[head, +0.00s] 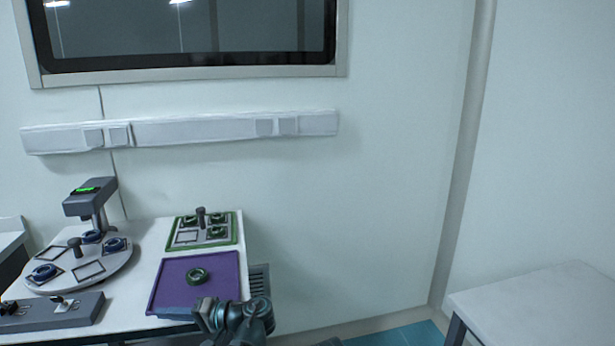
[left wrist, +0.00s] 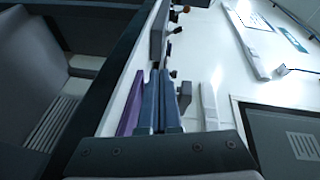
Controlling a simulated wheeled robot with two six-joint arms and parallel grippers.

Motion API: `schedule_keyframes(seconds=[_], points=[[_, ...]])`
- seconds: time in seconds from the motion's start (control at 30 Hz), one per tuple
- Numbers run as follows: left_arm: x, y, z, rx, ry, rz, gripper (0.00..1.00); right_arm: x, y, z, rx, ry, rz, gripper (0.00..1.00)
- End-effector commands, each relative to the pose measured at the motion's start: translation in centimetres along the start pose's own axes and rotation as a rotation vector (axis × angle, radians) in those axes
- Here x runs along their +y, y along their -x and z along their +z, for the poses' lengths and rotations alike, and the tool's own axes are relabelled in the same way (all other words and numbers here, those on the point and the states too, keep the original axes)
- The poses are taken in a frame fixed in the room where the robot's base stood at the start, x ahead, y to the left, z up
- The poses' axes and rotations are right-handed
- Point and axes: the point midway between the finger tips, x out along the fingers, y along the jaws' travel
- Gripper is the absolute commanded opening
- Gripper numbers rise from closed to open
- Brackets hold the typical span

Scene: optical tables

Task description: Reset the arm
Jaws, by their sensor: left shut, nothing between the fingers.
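My left gripper (head: 160,312) is low in the head view, at the front edge of the white table, by the near edge of the purple tray (head: 168,280). Its fingers point left and are shut with nothing between them. In the left wrist view the two blue-grey fingers (left wrist: 160,74) lie side by side, touching. A strip of the purple tray (left wrist: 131,103) shows beside them. A green ring (head: 197,276) lies on the purple tray, apart from the gripper. My right gripper does not show in either view.
A green-rimmed tray (head: 237,228) with rings and a dark post stands behind the purple one. A round grey platform (head: 112,266) with blue rings, a device with a green display (head: 91,194) and a switch box (head: 62,313) are at left. A bare white table (head: 545,305) stands right.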

Motion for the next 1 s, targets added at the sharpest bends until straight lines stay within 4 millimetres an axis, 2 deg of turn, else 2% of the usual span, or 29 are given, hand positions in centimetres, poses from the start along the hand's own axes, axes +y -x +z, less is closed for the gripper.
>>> schedule_keyframes(seconds=[0.07, 0.27, 0.37, 0.47, 0.6, 0.7, 0.8, 0.9, 1.0], points=[[-0.1, 0.6, 0.4, -0.003, -0.012, 0.058, 0.0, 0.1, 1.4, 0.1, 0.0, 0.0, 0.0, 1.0], [1.3, 3.0, 1.6, -0.014, -0.053, 0.257, 0.0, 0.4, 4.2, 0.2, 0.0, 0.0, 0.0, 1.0], [2.0, 5.1, 2.5, -0.018, -0.087, 0.396, 0.0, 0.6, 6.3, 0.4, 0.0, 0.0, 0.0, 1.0], [2.6, 8.5, 3.8, -0.02, -0.136, 0.585, 0.0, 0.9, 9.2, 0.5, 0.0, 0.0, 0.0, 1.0], [3.3, 15.0, 6.3, -0.018, -0.223, 0.885, 0.0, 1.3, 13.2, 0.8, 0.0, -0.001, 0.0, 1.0], [3.2, 19.4, 8.0, -0.015, -0.279, 1.067, 0.0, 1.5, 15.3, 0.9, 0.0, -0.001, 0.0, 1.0], [2.9, 22.9, 9.4, -0.012, -0.325, 1.206, 0.0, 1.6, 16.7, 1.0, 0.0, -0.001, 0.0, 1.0], [2.6, 25.3, 10.3, -0.009, -0.354, 1.3, 0.0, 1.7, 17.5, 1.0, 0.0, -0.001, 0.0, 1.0], [2.5, 26.5, 10.8, -0.008, -0.37, 1.349, 0.0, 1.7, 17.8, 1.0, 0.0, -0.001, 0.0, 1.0]])
